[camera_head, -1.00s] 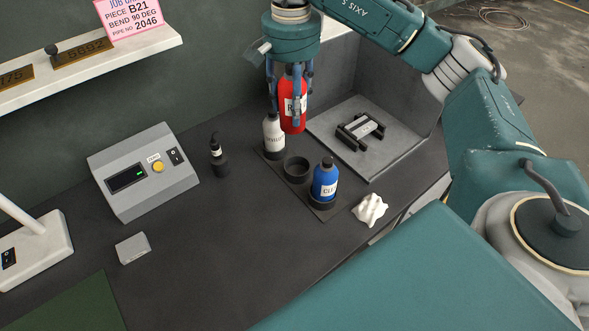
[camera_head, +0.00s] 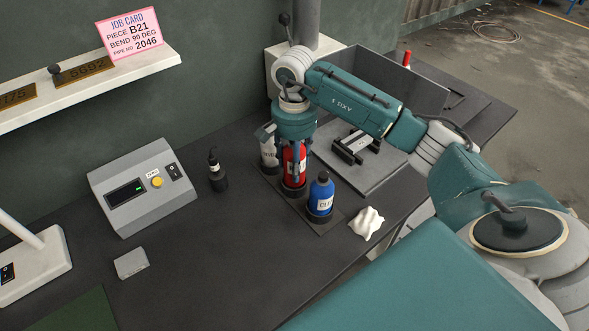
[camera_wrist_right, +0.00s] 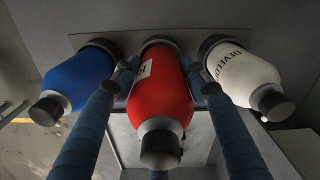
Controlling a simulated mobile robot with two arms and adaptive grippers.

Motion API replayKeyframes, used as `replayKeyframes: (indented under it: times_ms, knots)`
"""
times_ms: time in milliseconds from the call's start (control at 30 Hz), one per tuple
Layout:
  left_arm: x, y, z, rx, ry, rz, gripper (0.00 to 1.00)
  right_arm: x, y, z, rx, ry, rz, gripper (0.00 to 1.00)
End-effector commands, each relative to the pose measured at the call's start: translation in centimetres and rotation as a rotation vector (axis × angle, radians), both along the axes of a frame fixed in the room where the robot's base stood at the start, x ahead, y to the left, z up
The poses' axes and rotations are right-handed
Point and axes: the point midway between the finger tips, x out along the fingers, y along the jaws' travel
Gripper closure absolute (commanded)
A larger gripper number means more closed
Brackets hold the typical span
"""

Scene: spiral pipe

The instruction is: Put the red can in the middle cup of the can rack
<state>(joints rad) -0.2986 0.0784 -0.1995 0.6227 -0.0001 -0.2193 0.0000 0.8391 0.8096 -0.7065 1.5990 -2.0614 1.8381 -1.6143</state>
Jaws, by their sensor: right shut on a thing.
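The red can (camera_head: 291,163) stands upright at the middle cup (camera_head: 292,189) of the can rack (camera_head: 326,228), between the white bottle (camera_head: 268,155) and the blue bottle (camera_head: 321,194). My right gripper (camera_head: 295,170) comes from above and is shut on the red can. In the right wrist view the red can (camera_wrist_right: 160,95) lies between the two blue fingers, with its base at a dark cup ring. The blue bottle (camera_wrist_right: 75,82) and the white bottle (camera_wrist_right: 243,75) sit in cups on either side. My left gripper is not in view.
A crumpled white cloth (camera_head: 367,222) lies right of the rack. A grey tray with a black fixture (camera_head: 352,147) is behind it. A small dark pump bottle (camera_head: 216,170) and a grey control box (camera_head: 143,187) stand to the left. The bench front is mostly clear.

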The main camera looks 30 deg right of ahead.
Motion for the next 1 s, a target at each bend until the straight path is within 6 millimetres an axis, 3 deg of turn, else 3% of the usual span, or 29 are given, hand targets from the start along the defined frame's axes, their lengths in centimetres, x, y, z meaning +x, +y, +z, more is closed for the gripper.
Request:
replayKeyframes:
  times_ms: [233, 600, 633, 700, 1000]
  knots:
    - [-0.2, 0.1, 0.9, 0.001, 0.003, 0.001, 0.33, -0.1, 0.0, -3.1, 0.001, 0.003, 0.000, 0.98]
    - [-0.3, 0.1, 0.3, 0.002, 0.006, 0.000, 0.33, 0.0, 0.0, -3.8, -0.001, -0.001, 0.001, 0.98]
    - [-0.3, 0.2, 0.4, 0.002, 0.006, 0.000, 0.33, 0.0, 0.0, -3.8, -0.001, 0.001, 0.001, 0.52]
    - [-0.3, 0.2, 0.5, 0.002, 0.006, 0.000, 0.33, -0.1, 0.0, -3.7, -0.001, 0.001, 0.001, 0.38]
    - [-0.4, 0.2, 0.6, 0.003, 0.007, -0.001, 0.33, 0.0, 0.0, -3.6, -0.001, 0.001, 0.000, 0.37]
